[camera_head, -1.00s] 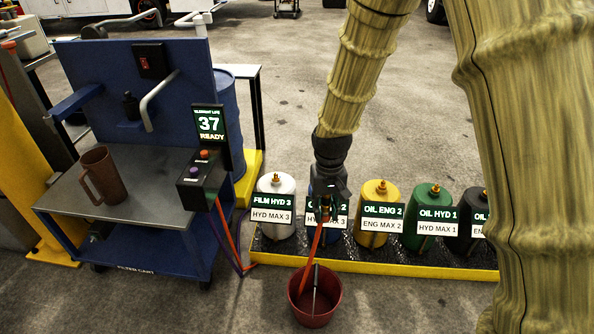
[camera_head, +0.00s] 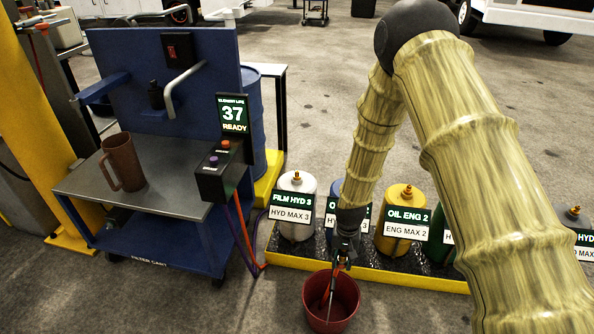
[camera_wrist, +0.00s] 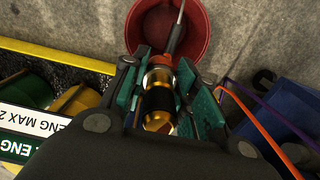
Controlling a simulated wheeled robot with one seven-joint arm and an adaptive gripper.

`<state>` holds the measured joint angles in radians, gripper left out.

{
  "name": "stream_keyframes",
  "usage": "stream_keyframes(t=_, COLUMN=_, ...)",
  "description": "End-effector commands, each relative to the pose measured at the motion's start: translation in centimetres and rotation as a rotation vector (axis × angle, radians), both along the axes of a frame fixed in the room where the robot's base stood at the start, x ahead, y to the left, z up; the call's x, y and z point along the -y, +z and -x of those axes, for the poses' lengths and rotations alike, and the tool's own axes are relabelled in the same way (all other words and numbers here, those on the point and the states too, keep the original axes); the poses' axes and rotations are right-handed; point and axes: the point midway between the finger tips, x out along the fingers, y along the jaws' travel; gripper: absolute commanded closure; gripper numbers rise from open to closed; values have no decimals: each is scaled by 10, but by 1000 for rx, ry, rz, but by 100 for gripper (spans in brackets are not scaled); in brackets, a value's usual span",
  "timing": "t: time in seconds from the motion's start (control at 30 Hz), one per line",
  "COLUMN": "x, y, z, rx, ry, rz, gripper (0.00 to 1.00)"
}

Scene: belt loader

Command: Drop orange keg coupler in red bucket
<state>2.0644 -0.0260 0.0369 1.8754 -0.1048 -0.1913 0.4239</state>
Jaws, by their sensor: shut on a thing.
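The red bucket (camera_head: 331,325) stands on the floor in front of the yellow-edged tray. My gripper (camera_head: 343,256) is above the bucket's back rim, pointing down. In the wrist view its teal fingers (camera_wrist: 160,103) are shut on the coupler (camera_wrist: 158,80), which has brass and black bands and an orange-red end. That end and a thin grey rod point toward the bucket (camera_wrist: 150,30). In the head view the lower part of the held piece reaches into the bucket's mouth. Whether it touches the bucket inside cannot be told.
A blue filter cart (camera_head: 170,235) with a brown mug (camera_head: 122,162) stands at left. Orange and purple hoses (camera_head: 243,235) hang from its control box. Labelled oil containers, including a yellow one (camera_head: 400,250), stand in the tray (camera_head: 430,282) behind the bucket. Open floor lies in front.

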Motion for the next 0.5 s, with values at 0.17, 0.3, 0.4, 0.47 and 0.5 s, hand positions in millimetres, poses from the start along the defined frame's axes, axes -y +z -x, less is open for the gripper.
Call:
stream_keyframes(t=0.17, x=0, y=-9, z=0, rx=1, ry=0, rz=0, gripper=100)
stream_keyframes(t=0.3, x=0, y=-21, z=0, rx=1, ry=0, rz=0, gripper=100)
stream_keyframes(t=0.4, x=0, y=-31, z=0, rx=1, ry=1, rz=0, gripper=100)
stream_keyframes(t=0.47, x=0, y=-38, z=0, rx=1, ry=1, rz=0, gripper=100)
stream_keyframes(t=0.5, x=0, y=-41, z=0, rx=1, ry=1, rz=0, gripper=100)
